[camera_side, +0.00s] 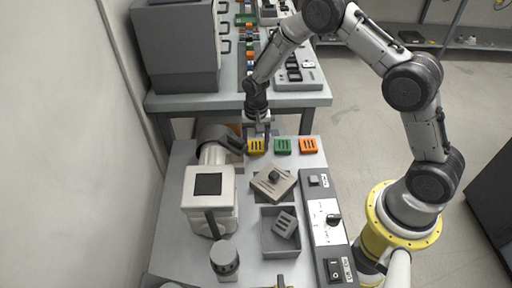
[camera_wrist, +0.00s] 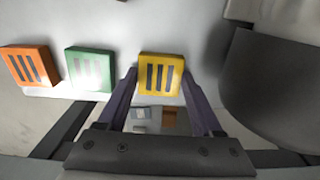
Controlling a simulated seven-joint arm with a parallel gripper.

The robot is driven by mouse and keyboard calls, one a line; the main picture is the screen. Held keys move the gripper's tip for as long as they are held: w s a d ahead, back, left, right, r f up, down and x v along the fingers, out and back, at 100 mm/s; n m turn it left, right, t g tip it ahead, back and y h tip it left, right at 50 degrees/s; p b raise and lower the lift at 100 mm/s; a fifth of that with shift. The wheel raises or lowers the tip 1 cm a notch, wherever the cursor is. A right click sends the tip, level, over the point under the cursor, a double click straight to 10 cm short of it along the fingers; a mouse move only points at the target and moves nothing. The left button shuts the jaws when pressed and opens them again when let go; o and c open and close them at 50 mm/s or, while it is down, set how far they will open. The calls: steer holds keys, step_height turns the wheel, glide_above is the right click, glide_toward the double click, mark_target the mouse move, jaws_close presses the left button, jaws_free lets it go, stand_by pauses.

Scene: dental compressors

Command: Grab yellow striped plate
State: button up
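The yellow striped plate (camera_side: 256,146) is a small yellow block with dark slots, at the left end of a row near the far edge of the work table. In the wrist view the yellow plate (camera_wrist: 161,73) shows at the tips of my gripper. My gripper (camera_side: 259,132) points down at the plate. In the wrist view its two fingers (camera_wrist: 160,82) stand apart, one to each side of the plate's near part. I cannot tell whether they touch its sides. The plate appears to be resting on the table.
A green plate (camera_side: 283,146) and an orange plate (camera_side: 309,145) stand right of the yellow one. A white machine (camera_side: 208,190) with a grey cylinder is close on the left. A grey bin (camera_side: 268,246) holding a grey block (camera_side: 285,224), and a control panel (camera_side: 328,225), are nearer the camera.

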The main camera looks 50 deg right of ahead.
steer(key=c, duration=0.8)
steer(key=shift+r, duration=0.15)
